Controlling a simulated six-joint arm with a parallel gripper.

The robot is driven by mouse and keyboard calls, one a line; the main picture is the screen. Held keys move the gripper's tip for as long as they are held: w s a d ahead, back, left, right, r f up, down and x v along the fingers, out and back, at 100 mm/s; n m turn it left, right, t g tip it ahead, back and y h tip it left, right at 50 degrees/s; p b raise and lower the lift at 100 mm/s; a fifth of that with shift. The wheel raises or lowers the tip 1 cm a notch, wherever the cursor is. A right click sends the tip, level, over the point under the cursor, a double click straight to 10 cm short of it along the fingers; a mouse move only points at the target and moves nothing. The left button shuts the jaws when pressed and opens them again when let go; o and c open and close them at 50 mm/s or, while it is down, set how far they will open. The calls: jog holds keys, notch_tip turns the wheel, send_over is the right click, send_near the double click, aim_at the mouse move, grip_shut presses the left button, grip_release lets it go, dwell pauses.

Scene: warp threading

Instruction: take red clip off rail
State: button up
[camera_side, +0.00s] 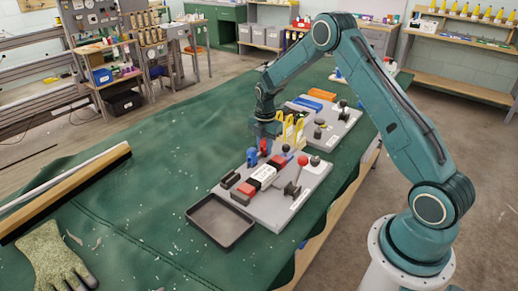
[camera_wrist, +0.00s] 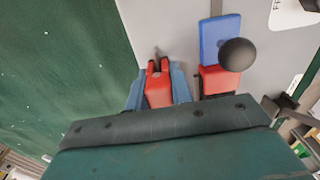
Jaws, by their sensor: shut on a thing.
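The red clip (camera_wrist: 158,88) sits between the two blue-grey fingers of my gripper (camera_wrist: 158,92) in the wrist view. The gripper is shut on it, with a finger against each side. The clip's forked end points away from my gripper, and a small grey piece shows at the fork. In the side view my gripper (camera_side: 264,138) is low over the left edge of the grey board (camera_side: 303,187), with a bit of red at its tips. I cannot make out the rail clearly or tell whether the clip still touches it.
In the wrist view a blue block (camera_wrist: 220,36), a black ball knob (camera_wrist: 238,54) and a red block (camera_wrist: 214,78) stand close to the right. Yellow pieces (camera_side: 291,130) stand beside my gripper in the side view.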

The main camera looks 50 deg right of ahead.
aim_at(265, 139)
notch_tip(265, 139, up, 20)
dwell(1.0)
dwell(0.5)
